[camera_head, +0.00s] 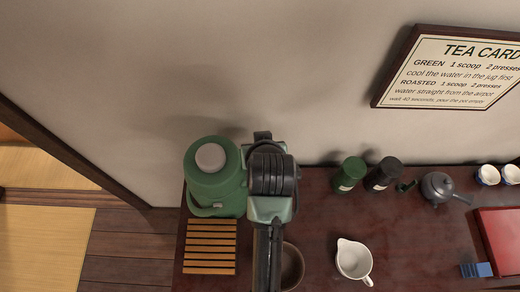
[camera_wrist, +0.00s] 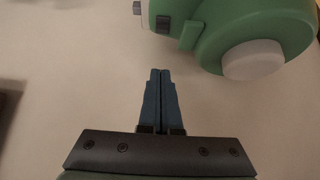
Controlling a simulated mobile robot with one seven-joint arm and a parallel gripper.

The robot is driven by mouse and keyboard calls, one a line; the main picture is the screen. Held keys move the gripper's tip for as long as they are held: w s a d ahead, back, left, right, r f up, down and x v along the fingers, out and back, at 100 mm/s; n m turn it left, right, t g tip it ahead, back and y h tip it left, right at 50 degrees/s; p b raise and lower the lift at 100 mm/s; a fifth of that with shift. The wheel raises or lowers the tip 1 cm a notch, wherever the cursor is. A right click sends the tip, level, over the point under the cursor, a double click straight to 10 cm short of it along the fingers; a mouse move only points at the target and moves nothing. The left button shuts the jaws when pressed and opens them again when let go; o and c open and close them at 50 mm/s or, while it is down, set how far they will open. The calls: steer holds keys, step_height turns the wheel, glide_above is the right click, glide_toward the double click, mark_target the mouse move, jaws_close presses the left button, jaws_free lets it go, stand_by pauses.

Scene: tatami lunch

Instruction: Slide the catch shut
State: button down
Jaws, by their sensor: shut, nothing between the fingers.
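The green airpot (camera_head: 214,178) stands at the back left of the dark table, its pale round button (camera_head: 210,157) on top. In the wrist view the airpot (camera_wrist: 215,45) fills the upper right, with its pale button (camera_wrist: 253,60) facing me. A small black block (camera_wrist: 163,25) shows beside a green piece at the airpot's left side; I cannot tell if it is the catch or which way the catch is set. My gripper (camera_wrist: 160,72) is shut and empty, its blue fingertips below that block and apart from it in the picture. My arm hides the fingertips in the head view.
A slatted wooden rack (camera_head: 209,249) lies in front of the airpot. A dark bowl (camera_head: 292,268) is partly behind my arm. A white jug (camera_head: 353,262), green canister (camera_head: 348,173), black canister (camera_head: 383,174), teapot (camera_head: 440,188) and red tray (camera_head: 500,238) stand to the right.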

steer(key=f+p, duration=0.1)
steer(key=f, duration=0.1)
steer(key=w+f+p, duration=0.1)
steer(key=f, duration=0.1)
steer(key=f+p, duration=0.1)
steer(key=f, duration=0.1)
steer(key=shift+w+a+f, duration=0.1)
steer(key=shift+w+f, duration=0.1)
steer(key=shift+w, duration=0.2)
steer(key=shift+s+f, duration=0.1)
steer(key=shift+s, duration=0.2)
